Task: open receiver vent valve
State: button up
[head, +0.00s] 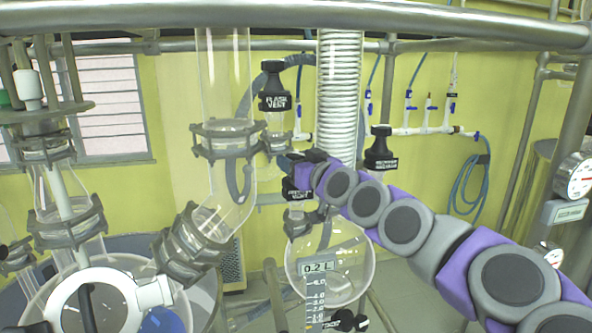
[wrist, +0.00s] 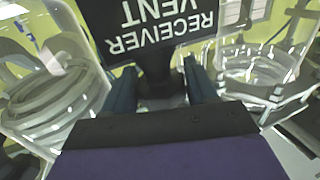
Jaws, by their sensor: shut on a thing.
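The receiver vent valve is a black knob block with white lettering "RECEIVER VENT". In the wrist view its label (wrist: 160,28) is upside down and close to the camera, with a dark stem below it. My gripper (wrist: 165,90) has one finger on each side of that stem and is shut on it. In the head view my gripper (head: 305,172) is at the end of my purple and grey arm, near the centre. The receiver vent valve (head: 292,190) is partly hidden behind it there. The round glass receiver flask (head: 345,262) hangs below.
A black "FLASK VENT" knob (head: 275,92) is above and left of my gripper. Another black valve knob (head: 380,150) stands to the right. A glass coil condenser (head: 340,90) is just above. Glass tubing (head: 228,90) and a metal rail (head: 300,15) are close by.

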jog(key=shift+r+n+g+y+b, duration=0.1)
jog(key=shift+n+g+y+b, duration=0.2)
jog(key=shift+n+g+y, duration=0.5)
jog(key=o, duration=1)
jog(key=shift+c, duration=0.2)
jog(key=shift+f+m+t+h, duration=0.2)
jog(key=shift+m+t+h, duration=0.1)
jog(key=shift+m+t, duration=0.1)
jog(key=shift+r+t+h+p, duration=0.1)
jog(key=shift+t+h+p, duration=0.2)
jog(key=shift+m+t+h+p, duration=0.6)
jog(key=shift+m+h+p, duration=0.5)
jog(key=shift+p, duration=0.15)
jog(key=p, duration=0.1)
jog(key=m+h+p, duration=0.1)
jog(key=p, duration=0.1)
jog(key=shift+r+t, duration=0.25)
jog(key=shift+t, duration=0.05)
jog(key=m+h+p, duration=0.1)
jog(key=h+p, duration=0.1)
jog(key=p, duration=0.1)
jog(key=shift+a+t, duration=0.15)
jog(key=shift+t, duration=0.15)
jog(key=m+h+p, duration=0.1)
jog(key=p, duration=0.2)
